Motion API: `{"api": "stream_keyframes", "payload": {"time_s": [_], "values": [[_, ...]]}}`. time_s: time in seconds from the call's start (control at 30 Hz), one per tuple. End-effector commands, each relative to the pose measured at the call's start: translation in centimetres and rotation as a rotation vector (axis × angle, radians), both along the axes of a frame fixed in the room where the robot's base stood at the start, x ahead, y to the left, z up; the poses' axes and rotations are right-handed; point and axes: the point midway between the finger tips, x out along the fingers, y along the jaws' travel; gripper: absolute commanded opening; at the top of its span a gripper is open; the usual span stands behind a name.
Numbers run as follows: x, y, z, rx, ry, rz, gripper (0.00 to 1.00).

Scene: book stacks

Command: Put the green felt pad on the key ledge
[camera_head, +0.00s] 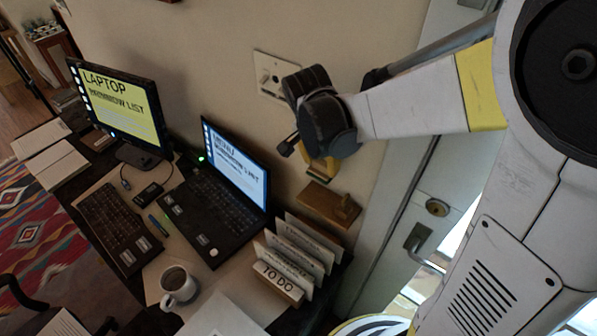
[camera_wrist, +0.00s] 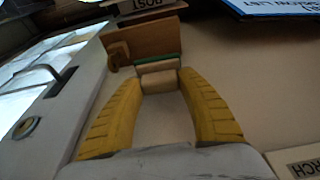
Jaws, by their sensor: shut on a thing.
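The key ledge (camera_head: 330,204) is a brown wooden shelf on the wall, between the laptop and the door. In the wrist view the ledge (camera_wrist: 155,38) lies just beyond my fingertips. My gripper (camera_head: 322,172) is above the ledge in the head view, its yellow fingers pointing down. In the wrist view my gripper (camera_wrist: 158,78) is shut on the green felt pad (camera_wrist: 157,58), which shows only as a thin green strip by pale pieces at the tips. The pad looks close to the ledge; I cannot tell if they touch. I cannot make out the pad in the head view.
The laptop (camera_head: 236,172) and a file rack (camera_head: 290,260) with labelled cards stand below on the desk. A door with a lever handle (camera_head: 419,240) is at right. A wall switch plate (camera_head: 270,75) is behind my wrist. A mug (camera_head: 178,284) stands near the front.

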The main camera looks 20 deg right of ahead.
Motion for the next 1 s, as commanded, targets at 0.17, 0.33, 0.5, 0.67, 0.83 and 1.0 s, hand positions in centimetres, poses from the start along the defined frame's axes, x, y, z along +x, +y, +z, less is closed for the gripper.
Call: {"api": "stream_keyframes", "payload": {"time_s": [0.17,0.33,0.5,0.67,0.83,1.0], "values": [[0.0,0.0,-2.8,0.000,0.000,0.000,0.17],[0.0,0.0,-5.7,0.000,0.000,0.000,0.17],[0.0,0.0,-7.0,0.000,0.000,0.000,0.17],[0.0,0.0,-9.5,0.000,0.000,0.000,0.17],[0.0,0.0,-10.0,0.000,0.000,0.000,0.17],[0.0,0.0,-10.1,0.000,0.000,0.000,0.17]]}}
